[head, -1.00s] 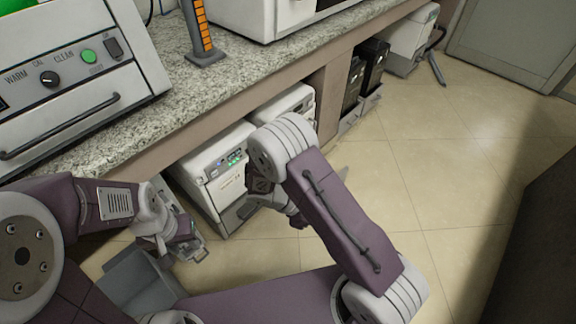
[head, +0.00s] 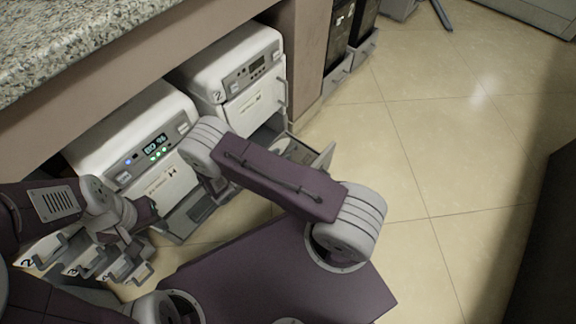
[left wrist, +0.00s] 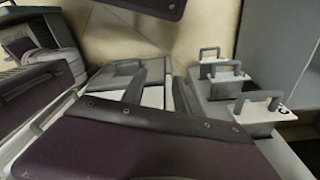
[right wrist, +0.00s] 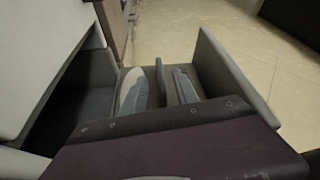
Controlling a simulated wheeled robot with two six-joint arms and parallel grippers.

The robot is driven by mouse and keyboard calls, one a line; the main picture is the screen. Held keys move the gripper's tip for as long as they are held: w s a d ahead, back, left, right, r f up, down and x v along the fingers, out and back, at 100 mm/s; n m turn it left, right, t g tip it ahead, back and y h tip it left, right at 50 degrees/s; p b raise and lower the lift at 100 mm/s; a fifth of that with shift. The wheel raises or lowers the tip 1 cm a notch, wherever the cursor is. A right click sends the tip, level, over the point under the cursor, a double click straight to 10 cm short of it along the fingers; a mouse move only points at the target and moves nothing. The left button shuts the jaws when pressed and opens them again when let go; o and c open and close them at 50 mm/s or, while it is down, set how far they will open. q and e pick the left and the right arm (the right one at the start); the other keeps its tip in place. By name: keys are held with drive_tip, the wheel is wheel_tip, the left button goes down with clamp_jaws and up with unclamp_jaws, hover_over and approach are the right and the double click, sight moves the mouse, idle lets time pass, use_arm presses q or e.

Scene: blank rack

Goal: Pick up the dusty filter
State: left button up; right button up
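I cannot single out a filter as dusty. In the head view, my right gripper's fingers are hidden behind my arm. The right wrist view shows my right gripper (right wrist: 160,92) open over a pulled-out grey drawer (right wrist: 232,78). A thin dark upright strip shows between its fingers; a pale curved edge lies beside the left finger. My left gripper (left wrist: 160,92) looks open, near a grey plate with a loop handle (left wrist: 125,68). Several handled, numbered grey holders (left wrist: 222,72) stand to its right; they also show at lower left in the head view (head: 85,264).
Two white machines (head: 130,125) stand under the granite counter (head: 60,35); the left one has a lit display. The open drawer (head: 318,158) juts from the right machine (head: 235,70). Dark units (head: 345,35) stand farther right. The tiled floor (head: 440,130) is clear at right.

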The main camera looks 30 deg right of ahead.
sight(288, 152)
drive_tip(key=b+x, duration=0.2)
drive_tip(key=f+b+x, duration=0.1)
drive_tip(key=b+x, duration=0.1)
drive_tip(key=b, duration=0.1)
drive_tip(key=shift+d+f, duration=0.1)
drive_tip(key=shift+w+d, duration=0.1)
drive_tip(key=shift+d, duration=0.2)
clamp_jaws()
idle(1.0)
